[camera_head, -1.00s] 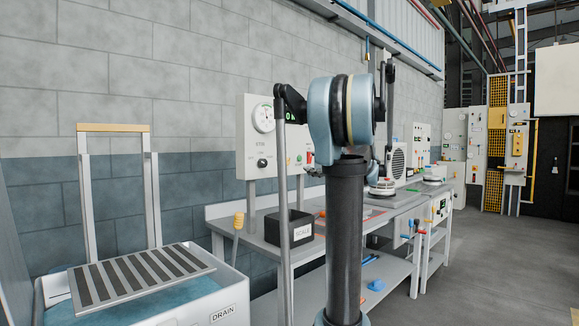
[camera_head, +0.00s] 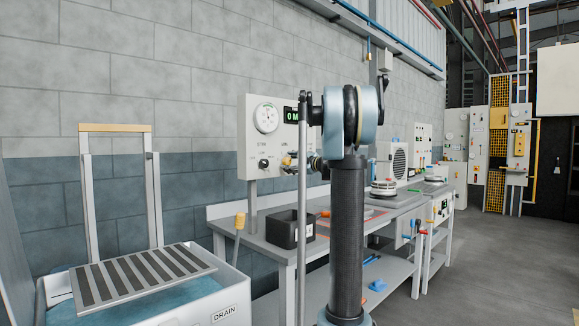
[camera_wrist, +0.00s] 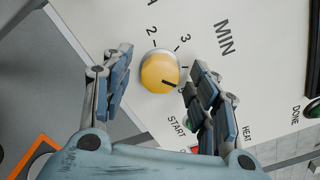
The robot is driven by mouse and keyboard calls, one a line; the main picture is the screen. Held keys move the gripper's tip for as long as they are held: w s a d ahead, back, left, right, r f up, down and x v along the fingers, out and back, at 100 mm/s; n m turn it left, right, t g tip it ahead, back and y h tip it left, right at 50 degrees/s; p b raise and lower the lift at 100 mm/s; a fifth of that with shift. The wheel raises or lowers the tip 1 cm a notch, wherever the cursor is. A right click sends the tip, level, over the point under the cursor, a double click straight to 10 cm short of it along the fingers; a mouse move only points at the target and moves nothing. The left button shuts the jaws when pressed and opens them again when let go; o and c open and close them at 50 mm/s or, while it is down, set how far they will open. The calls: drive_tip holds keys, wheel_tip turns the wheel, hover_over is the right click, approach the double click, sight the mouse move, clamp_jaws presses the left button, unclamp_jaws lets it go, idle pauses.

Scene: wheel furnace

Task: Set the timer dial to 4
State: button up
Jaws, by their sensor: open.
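The timer dial (camera_wrist: 160,72) is a round knob with a yellow face and a grey rim, on a pale panel in the wrist view. Its dark pointer mark points to the lower right of the picture. The numerals 2 and 3 show above it; no 4 is visible, and my right-hand finger covers part of the panel there. My gripper (camera_wrist: 160,92) is open, with one blue-grey finger on each side of the dial. I cannot tell whether either finger touches it. In the head view my gripper (camera_head: 303,162) is in front of the grey control panel (camera_head: 250,143).
A START button (camera_wrist: 187,126) sits close beside the right-hand finger. The panel has a round gauge (camera_head: 266,118) and a black knob (camera_head: 264,163). A workbench (camera_head: 262,240) with a black bin (camera_head: 290,229) stands below. A drain tub (camera_head: 190,312) is at the left.

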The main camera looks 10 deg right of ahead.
drive_tip(key=shift+w+a, duration=0.2)
drive_tip(key=shift+w, duration=0.05)
drive_tip(key=shift+c, duration=0.5)
drive_tip(key=c, duration=1)
drive_tip(key=shift+o, duration=0.2)
drive_tip(key=n, duration=0.5)
drive_tip(key=shift+f, duration=0.1)
drive_tip(key=shift+s, duration=0.1)
